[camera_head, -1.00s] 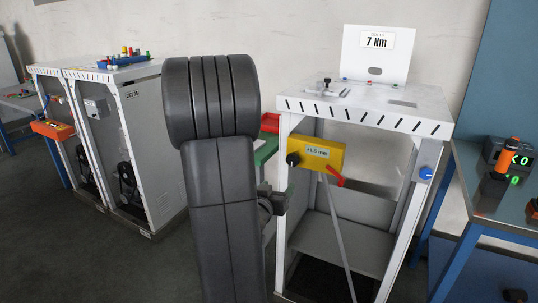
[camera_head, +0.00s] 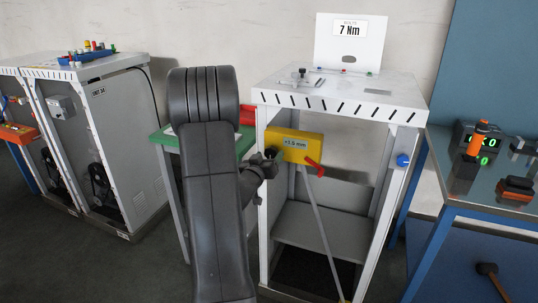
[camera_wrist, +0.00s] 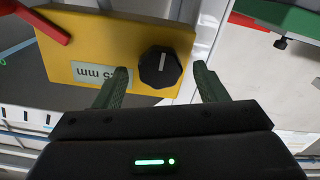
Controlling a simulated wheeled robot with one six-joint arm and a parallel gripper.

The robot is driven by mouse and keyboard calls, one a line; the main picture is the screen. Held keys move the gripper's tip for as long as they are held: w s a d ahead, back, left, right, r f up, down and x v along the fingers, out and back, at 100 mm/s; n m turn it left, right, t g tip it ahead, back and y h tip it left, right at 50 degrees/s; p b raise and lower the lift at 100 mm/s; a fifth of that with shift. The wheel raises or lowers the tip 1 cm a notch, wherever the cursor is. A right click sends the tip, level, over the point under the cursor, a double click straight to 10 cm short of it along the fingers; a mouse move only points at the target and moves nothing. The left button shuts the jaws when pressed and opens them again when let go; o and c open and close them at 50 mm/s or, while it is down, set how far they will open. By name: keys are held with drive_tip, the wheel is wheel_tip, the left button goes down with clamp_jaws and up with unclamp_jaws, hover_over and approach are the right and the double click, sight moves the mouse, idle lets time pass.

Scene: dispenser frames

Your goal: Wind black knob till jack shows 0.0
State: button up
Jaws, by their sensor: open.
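The yellow jack (camera_head: 302,148) is mounted at the upper front left of a white frame. Its small display (camera_head: 295,143) appears to read +1.5 mm; in the wrist view the display (camera_wrist: 100,74) is partly covered by a finger. The black knob (camera_wrist: 160,69) is faceted, with a white line pointing up in the wrist view. My gripper (camera_wrist: 161,76) is open, one finger to each side of the knob with gaps between. In the head view my gripper (camera_head: 269,165) is at the jack's left end and hides the knob.
A red lever (camera_head: 314,166) sticks out at the jack's right end. A blue knob (camera_head: 402,160) is on the right post. A green-topped table (camera_head: 163,141) stands left behind my arm. A blue-framed bench (camera_head: 468,197) is at the right.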

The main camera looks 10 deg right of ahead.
drive_tip(key=shift+w+d, duration=0.3)
drive_tip(key=shift+w, duration=0.2)
drive_tip(key=c, duration=1)
drive_tip(key=shift+f+b, duration=0.15)
drive_tip(key=shift+b, duration=0.3)
